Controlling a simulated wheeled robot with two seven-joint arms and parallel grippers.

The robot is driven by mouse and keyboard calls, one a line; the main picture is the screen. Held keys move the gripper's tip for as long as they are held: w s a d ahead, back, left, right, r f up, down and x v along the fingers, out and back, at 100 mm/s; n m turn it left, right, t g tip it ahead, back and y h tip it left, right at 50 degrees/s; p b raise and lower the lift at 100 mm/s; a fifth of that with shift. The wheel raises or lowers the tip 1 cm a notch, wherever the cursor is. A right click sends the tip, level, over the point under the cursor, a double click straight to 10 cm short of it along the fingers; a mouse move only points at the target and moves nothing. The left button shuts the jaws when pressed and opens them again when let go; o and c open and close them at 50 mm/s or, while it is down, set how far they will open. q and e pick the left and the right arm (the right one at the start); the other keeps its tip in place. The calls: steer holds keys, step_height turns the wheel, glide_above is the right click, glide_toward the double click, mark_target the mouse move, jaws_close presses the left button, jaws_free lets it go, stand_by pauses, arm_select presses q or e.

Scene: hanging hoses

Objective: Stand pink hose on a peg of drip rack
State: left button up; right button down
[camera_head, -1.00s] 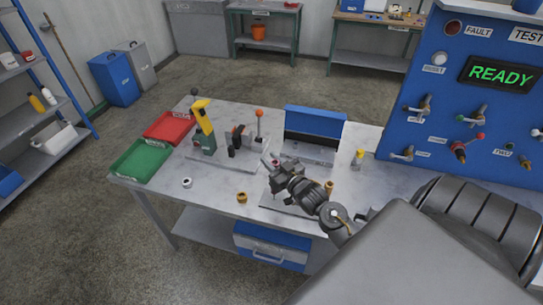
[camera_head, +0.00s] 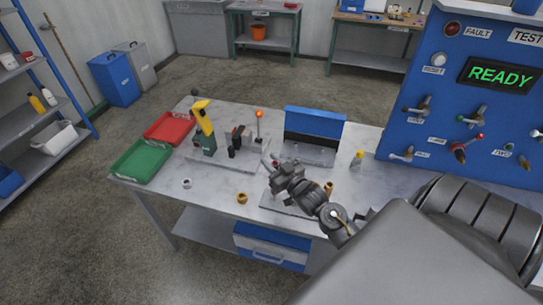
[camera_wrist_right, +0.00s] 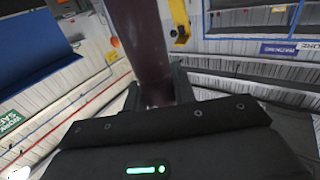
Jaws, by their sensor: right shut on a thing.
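In the right wrist view, my right gripper (camera_wrist_right: 158,92) is shut on a thick, dark maroon tube, the pink hose (camera_wrist_right: 143,45). The hose runs up out of the top of that view, and its near end sits between the fingers. In the head view, the right gripper (camera_head: 268,168) is above the middle of the bench, and I cannot make out the hose there. A grey plate (camera_head: 275,203) lies partly hidden under my right arm, with a brass piece (camera_head: 328,187) beside the arm. I cannot tell for sure whether this plate is the drip rack. My left gripper is not in view.
On the bench are a green tray (camera_head: 141,161), a red tray (camera_head: 170,127), a fixture with a yellow-green lever (camera_head: 205,125), a blue-backed box (camera_head: 314,122), a brass ring (camera_head: 242,198) and a steel ring (camera_head: 187,183). A blue test panel (camera_head: 440,110) stands at right.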

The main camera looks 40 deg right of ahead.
steer(key=shift+f+b, duration=1.45)
steer(key=shift+f, duration=0.75)
steer(key=c, duration=1.1)
jaws_free()
steer(key=shift+o, duration=0.2)
steer(key=s+b, duration=0.3)
steer(key=s, duration=0.7)
steer(key=shift+s+a, duration=0.15)
steer(key=shift+s, duration=0.25)
